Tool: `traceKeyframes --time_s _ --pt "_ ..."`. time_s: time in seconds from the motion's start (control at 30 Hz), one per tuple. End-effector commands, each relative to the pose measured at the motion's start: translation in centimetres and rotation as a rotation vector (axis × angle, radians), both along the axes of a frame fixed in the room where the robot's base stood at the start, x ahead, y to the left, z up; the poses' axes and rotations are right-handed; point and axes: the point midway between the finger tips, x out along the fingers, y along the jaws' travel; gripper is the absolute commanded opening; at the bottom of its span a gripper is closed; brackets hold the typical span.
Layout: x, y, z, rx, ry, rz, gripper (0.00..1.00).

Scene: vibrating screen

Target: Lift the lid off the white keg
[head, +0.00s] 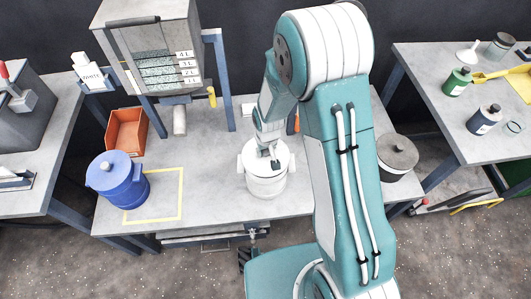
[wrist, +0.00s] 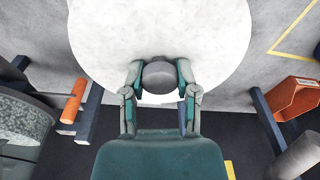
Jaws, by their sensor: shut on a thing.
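The white keg (head: 265,185) stands upright on the middle table, with a side handle showing at its left and right. Its white lid (head: 282,154) appears to sit on top, and I cannot see a gap under it. In the wrist view the lid (wrist: 160,30) is a large pale disc with a round grey knob (wrist: 159,75) near its lower edge. My gripper (wrist: 159,76) is shut on the knob, one finger on each side. In the head view my gripper (head: 272,155) is above the keg and partly hides the lid.
A dark-lidded pot (head: 396,158) stands right of my arm. The table front between the square and white keg is clear.

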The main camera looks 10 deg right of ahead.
Motion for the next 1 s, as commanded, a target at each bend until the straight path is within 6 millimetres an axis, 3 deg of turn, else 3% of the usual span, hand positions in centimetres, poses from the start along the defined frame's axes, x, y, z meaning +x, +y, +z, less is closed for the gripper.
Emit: traceKeyframes --time_s 0.07,0.43,0.7,1.0 --pt "0.1 0.0 1.5 0.001 -0.005 0.0 0.0" --pt "-5.2 -1.0 7.7 0.001 -0.006 0.0 0.0" --pt "-10.7 -2.0 9.9 0.001 -0.003 0.0 0.0" --pt "-13.5 -2.4 11.1 0.0 -0.002 0.0 0.0"
